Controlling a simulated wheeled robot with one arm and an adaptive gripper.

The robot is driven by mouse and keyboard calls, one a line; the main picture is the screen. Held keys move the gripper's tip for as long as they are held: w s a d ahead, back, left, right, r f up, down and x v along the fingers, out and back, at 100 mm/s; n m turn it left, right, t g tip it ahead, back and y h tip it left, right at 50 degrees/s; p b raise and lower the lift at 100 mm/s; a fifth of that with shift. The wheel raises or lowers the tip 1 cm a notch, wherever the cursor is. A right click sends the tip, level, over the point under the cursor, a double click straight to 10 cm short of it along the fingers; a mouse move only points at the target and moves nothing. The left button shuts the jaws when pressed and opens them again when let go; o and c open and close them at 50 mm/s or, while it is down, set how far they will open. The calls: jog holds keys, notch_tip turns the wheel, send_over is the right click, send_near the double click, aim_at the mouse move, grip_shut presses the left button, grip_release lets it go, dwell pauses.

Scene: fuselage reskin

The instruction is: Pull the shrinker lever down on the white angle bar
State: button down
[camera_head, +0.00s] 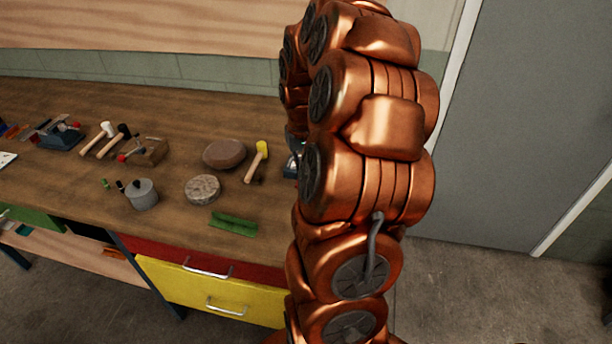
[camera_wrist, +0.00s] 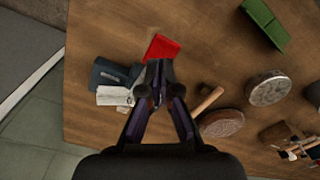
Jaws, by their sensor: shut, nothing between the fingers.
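In the wrist view my gripper (camera_wrist: 158,72) is shut and empty, pointing at the bench beside a dark blue-grey tool (camera_wrist: 107,74). This tool looks like the shrinker; a red piece (camera_wrist: 161,47) shows just past my fingertips, possibly its lever handle. I cannot tell whether my fingers touch it. A white piece with dark marks (camera_wrist: 113,96) lies against the tool; I cannot tell whether it is the angle bar or a label. In the head view my arm hides my gripper and nearly all of this tool, leaving a bluish sliver (camera_head: 291,166).
The wooden bench (camera_head: 90,180) holds a yellow mallet (camera_head: 259,160), two round blocks (camera_head: 223,153) (camera_head: 202,189), a green part (camera_head: 233,223), a grey pot (camera_head: 142,194) and another blue tool (camera_head: 60,134). Drawers (camera_head: 200,290) are below. A grey door (camera_head: 520,130) stands right.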

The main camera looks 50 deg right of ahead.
jog(key=shift+f, duration=0.1)
dwell(0.3)
jog(key=shift+f+b, duration=2.3)
jog(key=shift+f, duration=1.25)
jog(key=shift+r, duration=0.1)
jog(key=shift+r+p, duration=0.7)
jog(key=shift+r, duration=4.75)
